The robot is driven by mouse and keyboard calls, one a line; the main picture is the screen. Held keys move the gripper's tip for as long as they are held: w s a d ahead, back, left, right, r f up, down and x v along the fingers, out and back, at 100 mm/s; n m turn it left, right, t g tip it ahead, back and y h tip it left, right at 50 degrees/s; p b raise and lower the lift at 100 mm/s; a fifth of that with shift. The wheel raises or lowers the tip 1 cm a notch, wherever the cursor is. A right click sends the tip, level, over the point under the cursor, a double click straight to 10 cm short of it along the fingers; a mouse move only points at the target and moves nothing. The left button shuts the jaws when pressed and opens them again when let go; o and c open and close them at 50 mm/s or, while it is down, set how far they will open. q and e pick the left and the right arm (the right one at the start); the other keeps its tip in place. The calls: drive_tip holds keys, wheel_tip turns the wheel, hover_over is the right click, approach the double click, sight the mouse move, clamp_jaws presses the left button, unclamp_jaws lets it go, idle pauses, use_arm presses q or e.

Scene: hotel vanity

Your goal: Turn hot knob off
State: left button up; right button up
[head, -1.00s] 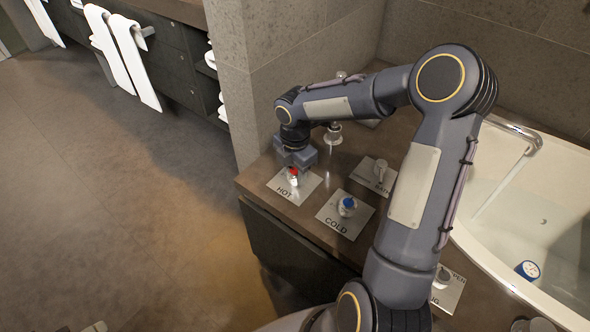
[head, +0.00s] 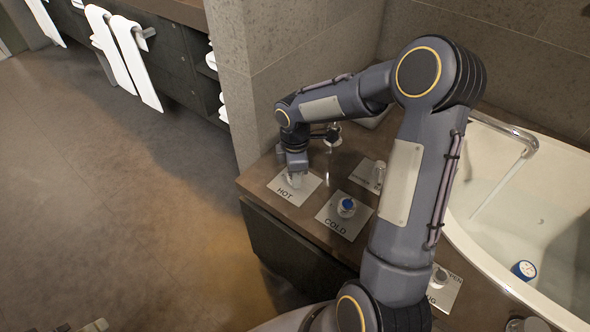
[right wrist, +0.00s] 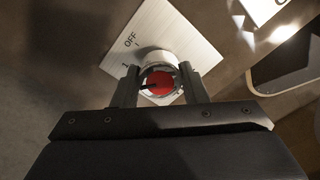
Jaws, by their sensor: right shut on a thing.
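The hot knob sits on the plate labelled HOT (head: 286,191) at the left end of the dark counter. In the right wrist view the hot knob (right wrist: 160,83) has a silver body and a red face with a dark mark pointing left. OFF is printed on the plate (right wrist: 175,30) beside it. My right gripper (head: 294,178) points down at the knob and hides most of it in the head view. In the right wrist view its fingers (right wrist: 160,90) are shut on the knob, one on each side. My left gripper is not in view.
The cold knob (head: 346,207) with a blue top stands on its own plate to the right. Another knob (head: 379,172) is behind it. The bathtub (head: 500,225) with its spout (head: 510,130) is at the right. A stone wall (head: 290,75) rises behind the counter.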

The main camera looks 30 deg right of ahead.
drive_tip(key=m, duration=0.5)
drive_tip(key=shift+m+p, duration=0.3)
drive_tip(key=shift+p, duration=0.05)
drive_tip(key=m, duration=0.5)
drive_tip(key=shift+m, duration=0.4)
drive_tip(key=o, duration=1)
wheel_tip(320, 180, up, 8)
drive_tip(key=p, duration=0.2)
drive_tip(key=shift+f+p, duration=0.25)
drive_tip(key=shift+p, duration=0.1)
drive_tip(key=shift+r, duration=0.15)
